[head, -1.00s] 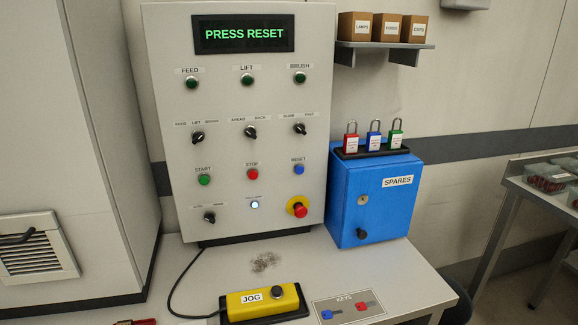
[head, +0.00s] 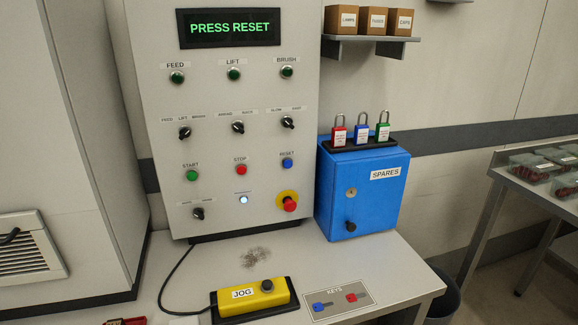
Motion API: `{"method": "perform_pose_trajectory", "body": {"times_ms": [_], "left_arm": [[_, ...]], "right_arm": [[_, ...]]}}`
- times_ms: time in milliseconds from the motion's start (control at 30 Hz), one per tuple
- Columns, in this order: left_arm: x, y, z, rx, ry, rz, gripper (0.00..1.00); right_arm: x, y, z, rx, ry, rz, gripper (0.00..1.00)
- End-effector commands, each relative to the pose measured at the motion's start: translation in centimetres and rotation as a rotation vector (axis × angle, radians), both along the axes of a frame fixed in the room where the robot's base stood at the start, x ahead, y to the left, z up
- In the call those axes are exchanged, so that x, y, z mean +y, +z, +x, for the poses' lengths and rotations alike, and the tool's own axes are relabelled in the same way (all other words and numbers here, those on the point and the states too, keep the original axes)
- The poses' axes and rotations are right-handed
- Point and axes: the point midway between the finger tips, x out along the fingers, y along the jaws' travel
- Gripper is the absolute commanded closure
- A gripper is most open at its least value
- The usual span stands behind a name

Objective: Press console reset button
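The console (head: 265,100) is a pale grey upright panel on the table. Its display (head: 229,28) reads "PRESS RESET" in green. The blue reset button (head: 287,163) sits under the RESET label on the right of the panel, with nothing in front of it. The red stop button (head: 241,170) and green start button (head: 193,175) are to its left. A red emergency button on a yellow ring (head: 288,203) is below it. Neither of my grippers can be seen.
The yellow JOG box (head: 252,296) and the KEYS plate (head: 340,297) with a blue and a red key lie on the table (head: 388,262). The blue SPARES cabinet (head: 378,205) stands right of the console, with three padlocks (head: 361,132) on top. A cable runs along the left.

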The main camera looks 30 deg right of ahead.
Motion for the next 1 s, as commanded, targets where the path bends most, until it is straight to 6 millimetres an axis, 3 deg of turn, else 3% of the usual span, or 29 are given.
{"method": "perform_pose_trajectory", "body": {"times_ms": [300, 1000], "left_arm": [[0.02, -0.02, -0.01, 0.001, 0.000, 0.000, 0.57], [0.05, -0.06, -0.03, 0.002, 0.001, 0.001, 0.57]], "right_arm": [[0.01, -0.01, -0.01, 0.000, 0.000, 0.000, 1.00], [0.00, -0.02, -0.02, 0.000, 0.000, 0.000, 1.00]]}}
